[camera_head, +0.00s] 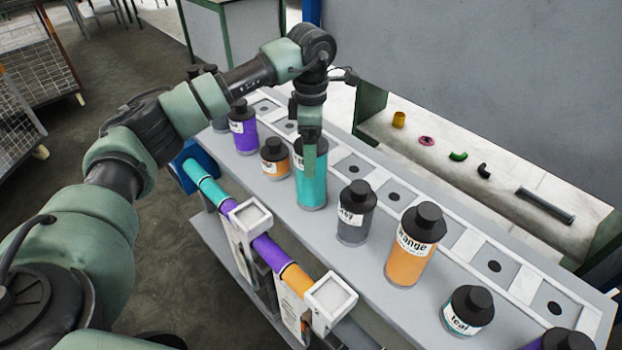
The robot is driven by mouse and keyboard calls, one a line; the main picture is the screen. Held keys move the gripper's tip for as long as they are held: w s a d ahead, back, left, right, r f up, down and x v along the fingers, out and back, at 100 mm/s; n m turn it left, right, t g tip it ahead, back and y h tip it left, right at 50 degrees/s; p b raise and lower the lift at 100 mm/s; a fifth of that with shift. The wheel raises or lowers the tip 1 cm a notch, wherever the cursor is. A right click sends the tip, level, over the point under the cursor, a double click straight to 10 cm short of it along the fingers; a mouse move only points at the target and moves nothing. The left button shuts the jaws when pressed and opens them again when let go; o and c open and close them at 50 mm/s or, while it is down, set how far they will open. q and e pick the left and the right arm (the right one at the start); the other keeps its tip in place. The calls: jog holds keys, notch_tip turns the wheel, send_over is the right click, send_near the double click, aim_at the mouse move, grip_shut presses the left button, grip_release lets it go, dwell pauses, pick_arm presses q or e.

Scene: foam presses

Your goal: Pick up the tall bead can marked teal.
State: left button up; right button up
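A tall teal can (313,190) with a black cap and white label stands upright on the grey bench. My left arm comes in from the left, and my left gripper (309,160) points down at this can. One finger overlaps the can's front and covers most of its label; the other finger is hidden. I cannot tell whether the fingers touch the can. A shorter can (466,311) with a label reading "Teal" stands at the lower right. My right gripper is not in view.
An orange tall can (408,255), a grey can (355,215), a small orange can (274,160) and a purple can (243,130) stand in the same row. Coloured tubes and white-topped boxes line the front edge. A pale strip with dark holes runs behind the cans.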

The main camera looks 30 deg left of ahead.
pick_arm(q)
jog(key=c, duration=2)
grip_shut()
jog(key=shift+r, duration=0.1)
